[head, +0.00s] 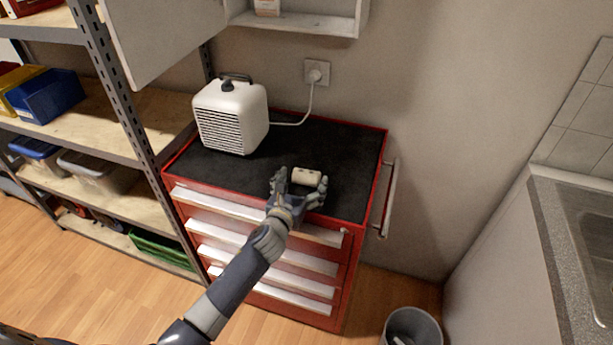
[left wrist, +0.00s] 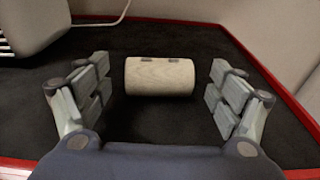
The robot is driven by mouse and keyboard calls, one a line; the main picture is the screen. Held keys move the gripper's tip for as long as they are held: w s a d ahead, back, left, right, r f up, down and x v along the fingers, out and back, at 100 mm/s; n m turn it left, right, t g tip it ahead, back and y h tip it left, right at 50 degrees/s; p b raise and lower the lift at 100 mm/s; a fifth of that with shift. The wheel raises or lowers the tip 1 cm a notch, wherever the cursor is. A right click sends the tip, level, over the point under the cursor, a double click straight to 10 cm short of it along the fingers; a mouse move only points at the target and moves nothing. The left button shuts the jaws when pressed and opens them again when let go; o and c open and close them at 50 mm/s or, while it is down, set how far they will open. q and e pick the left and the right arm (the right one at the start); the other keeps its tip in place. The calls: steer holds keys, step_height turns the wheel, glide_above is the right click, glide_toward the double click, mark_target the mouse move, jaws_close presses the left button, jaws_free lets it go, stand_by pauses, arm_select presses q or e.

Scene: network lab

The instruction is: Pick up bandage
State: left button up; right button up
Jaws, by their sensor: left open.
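The bandage (head: 306,177) is a short cream-coloured roll lying on its side on the black top of the red tool cabinet. In the left wrist view the bandage (left wrist: 160,77) lies ahead, centred between the finger pads, with a gap on both sides. My left gripper (head: 299,184) is open and stands at the front part of the cabinet top, its fingers spread to either side of the roll. The same gripper (left wrist: 158,90) shows empty in the left wrist view. My right gripper is in neither view.
A white heater (head: 231,115) with a cord stands on the red cabinet (head: 352,215), left of the bandage. A metal shelf (head: 130,120) with bins is at the left. A sink counter (head: 545,215) is at the right. The cabinet top right of the bandage is clear.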

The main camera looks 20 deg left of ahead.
arm_select(q)
steer(key=shift+w+d+f, duration=0.1)
steer(key=shift+w+f, duration=0.05)
steer(key=shift+w, duration=0.85)
steer(key=shift+s, duration=0.1)
steer(key=c, duration=1)
steer(key=shift+o, duration=0.2)
